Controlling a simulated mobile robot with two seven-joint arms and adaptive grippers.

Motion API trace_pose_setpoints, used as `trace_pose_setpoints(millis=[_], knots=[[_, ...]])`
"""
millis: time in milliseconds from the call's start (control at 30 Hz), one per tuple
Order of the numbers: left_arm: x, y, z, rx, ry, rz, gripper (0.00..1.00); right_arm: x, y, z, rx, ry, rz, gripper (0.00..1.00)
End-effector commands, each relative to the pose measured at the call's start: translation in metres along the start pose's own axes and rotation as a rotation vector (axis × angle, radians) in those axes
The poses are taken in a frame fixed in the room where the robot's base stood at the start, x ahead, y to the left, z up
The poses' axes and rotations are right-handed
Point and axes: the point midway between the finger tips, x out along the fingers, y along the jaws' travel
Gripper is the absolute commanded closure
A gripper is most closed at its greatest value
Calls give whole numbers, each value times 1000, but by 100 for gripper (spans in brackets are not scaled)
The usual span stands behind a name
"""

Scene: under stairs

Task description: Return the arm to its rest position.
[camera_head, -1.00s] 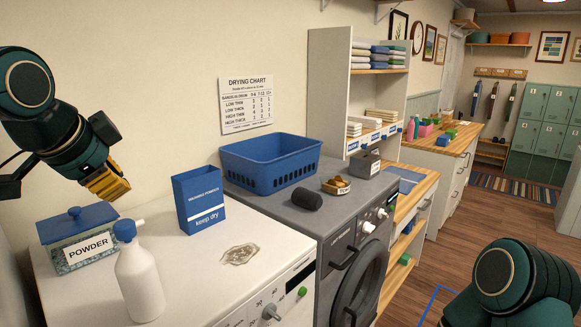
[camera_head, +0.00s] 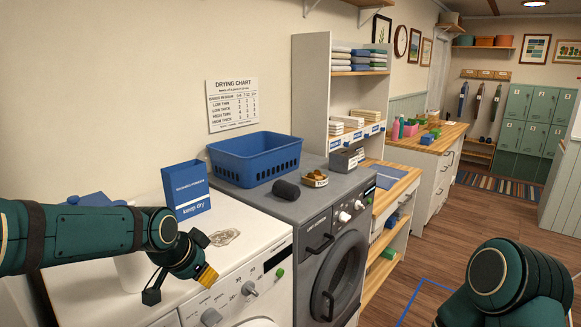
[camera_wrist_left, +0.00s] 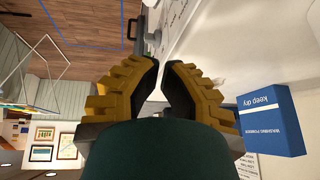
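My left arm (camera_head: 80,238) comes in from the left across the white washing machine. Its left gripper (camera_head: 206,276) hangs over the machine's front edge, near the control panel. In the left wrist view, the two yellow fingers (camera_wrist_left: 163,72) stand apart with a narrow gap and nothing between them, so the gripper is open and empty. My right arm (camera_head: 515,285) shows only as a bent dark green link at the bottom right; its gripper is out of view.
A blue and white box (camera_head: 186,189) stands on the white machine (camera_head: 262,230) behind the gripper. My left arm mostly hides the white bottle (camera_head: 130,272) and blue-lidded powder box (camera_head: 90,199). A blue basket (camera_head: 255,165) sits on the grey machine (camera_head: 330,195).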

Motion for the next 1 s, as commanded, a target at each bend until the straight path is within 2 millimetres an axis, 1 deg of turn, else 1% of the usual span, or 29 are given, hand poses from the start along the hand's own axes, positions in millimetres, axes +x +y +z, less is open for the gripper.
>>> trace_pose_setpoints(millis=[33,67,100,167,200,267,300,367,400,533,633,733,767,800,900,1000], knots=[[36,14,17,-54,-24,37,100,0,0,0,1,0,0,53],[53,21,25,-86,-30,53,100,0,0,0,1,0,0,53],[75,32,37,-134,-40,74,100,0,0,0,1,0,1,53],[105,48,56,-204,-54,101,100,0,0,0,1,0,0,53],[124,59,70,-255,-66,118,100,0,0,0,1,0,0,53],[148,78,92,-331,-87,141,100,0,0,0,0,0,0,53],[163,91,108,-384,-101,154,100,0,0,0,0,0,0,53],[182,109,132,-463,-123,169,100,0,0,0,0,0,0,53],[192,121,147,-513,-138,176,100,0,0,0,0,0,0,53],[214,156,193,-661,-187,186,100,0,0,0,0,0,0,53],[224,181,225,-762,-224,185,100,0,0,0,1,0,0,53],[227,204,255,-852,-261,178,100,0,0,0,1,0,0,53],[232,206,259,-864,-260,174,100,5,2,1,0,0,0,53],[240,204,260,-856,-254,173,100,14,5,3,-1,-2,1,53],[251,206,267,-851,-259,176,100,27,10,8,-2,-11,2,53],[259,208,272,-848,-263,178,100,36,13,10,-4,-15,3,53]])
